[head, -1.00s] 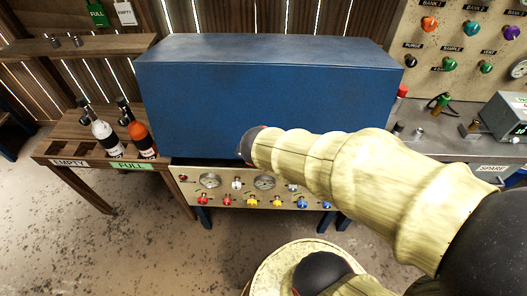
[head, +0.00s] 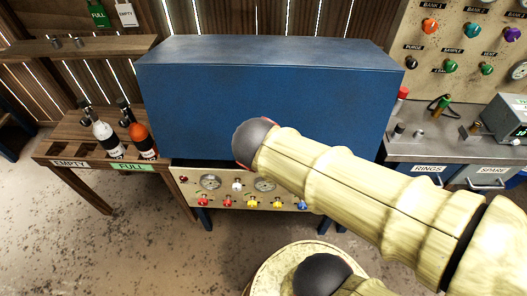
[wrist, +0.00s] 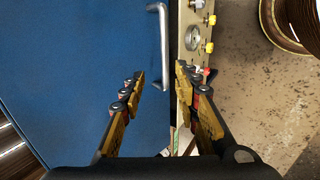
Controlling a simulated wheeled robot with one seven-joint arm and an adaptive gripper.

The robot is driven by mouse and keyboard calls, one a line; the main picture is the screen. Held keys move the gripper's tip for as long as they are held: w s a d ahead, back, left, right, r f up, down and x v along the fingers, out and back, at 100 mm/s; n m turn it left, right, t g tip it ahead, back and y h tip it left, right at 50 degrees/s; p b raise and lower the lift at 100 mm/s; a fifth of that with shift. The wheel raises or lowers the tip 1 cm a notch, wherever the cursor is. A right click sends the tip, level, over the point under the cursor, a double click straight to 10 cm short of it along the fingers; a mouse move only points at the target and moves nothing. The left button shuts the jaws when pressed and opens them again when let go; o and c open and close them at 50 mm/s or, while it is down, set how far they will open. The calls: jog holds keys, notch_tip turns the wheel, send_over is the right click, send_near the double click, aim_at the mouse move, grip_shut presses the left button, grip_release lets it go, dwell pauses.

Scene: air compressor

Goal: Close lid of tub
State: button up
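The tub is a large blue box (head: 270,85) at the back in the head view. Its blue front lid (wrist: 70,70) fills the left of the wrist view, with a metal bar handle (wrist: 163,45) near its edge by the gauge panel. A dark band shows under the blue front in the head view; I cannot tell whether the lid is fully shut. My gripper (wrist: 160,75) is open, its two fingertips apart on either side of the handle's near end. I cannot tell whether they touch it. The arm hides the gripper in the head view.
A cream panel (head: 222,186) with gauges and coloured knobs sits below the box. A wooden rack (head: 75,151) with two bottles stands left. A metal bench (head: 430,147) is at right. A round wooden top (head: 270,268) shows at the bottom. Bare floor lies at left.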

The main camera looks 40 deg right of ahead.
jog(key=shift+s+a+r, duration=0.2)
jog(key=shift+s+r, duration=0.05)
jog(key=shift+r, duration=0.15)
